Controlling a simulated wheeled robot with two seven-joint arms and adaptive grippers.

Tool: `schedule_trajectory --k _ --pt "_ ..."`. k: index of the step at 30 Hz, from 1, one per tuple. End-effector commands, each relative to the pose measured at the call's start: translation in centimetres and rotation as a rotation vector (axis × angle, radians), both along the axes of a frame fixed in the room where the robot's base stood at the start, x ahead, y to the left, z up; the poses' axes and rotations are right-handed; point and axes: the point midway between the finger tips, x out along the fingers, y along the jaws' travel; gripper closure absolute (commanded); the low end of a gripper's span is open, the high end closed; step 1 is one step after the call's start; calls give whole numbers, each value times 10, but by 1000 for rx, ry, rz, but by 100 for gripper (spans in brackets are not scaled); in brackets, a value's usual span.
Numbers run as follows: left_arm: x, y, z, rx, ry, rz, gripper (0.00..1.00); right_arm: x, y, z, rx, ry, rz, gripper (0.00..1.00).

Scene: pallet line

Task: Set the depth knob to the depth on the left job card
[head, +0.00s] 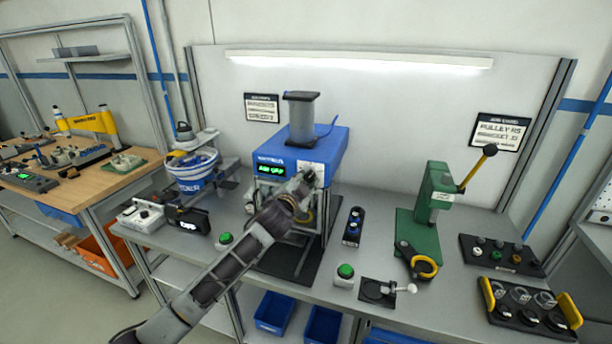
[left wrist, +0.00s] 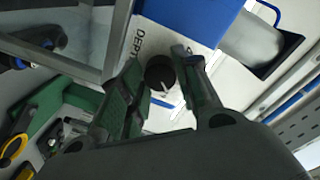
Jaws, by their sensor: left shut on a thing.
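My left gripper (head: 306,190) is at the front of the blue press (head: 322,150). In the left wrist view, the black round depth knob (left wrist: 161,75) with a pale pointer line sits between the fingers of my left gripper (left wrist: 160,82), which is shut on it. The knob is on a white panel (left wrist: 185,30) lettered "DEPT", the rest covered. In the head view the gripper hides the knob. The left job card (head: 262,107) hangs on the back wall behind the press; its lines are too small to read surely. My right gripper is not in view.
A green display (head: 272,170) is lit on the press. A green lever press (head: 432,205) stands right, below the right job card (head: 500,131). Green buttons (head: 345,271), a small black block (head: 353,226) and a bowl feeder (head: 193,172) are also on the bench.

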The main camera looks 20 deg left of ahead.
Motion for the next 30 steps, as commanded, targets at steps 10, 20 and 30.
schedule_trajectory --k 10,20,30 --pt "0 0 3 246 -6 -1 92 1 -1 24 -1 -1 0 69" --pt "0 0 1 362 -11 -1 92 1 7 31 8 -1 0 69" --pt "0 0 1 373 -12 0 92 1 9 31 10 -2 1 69"
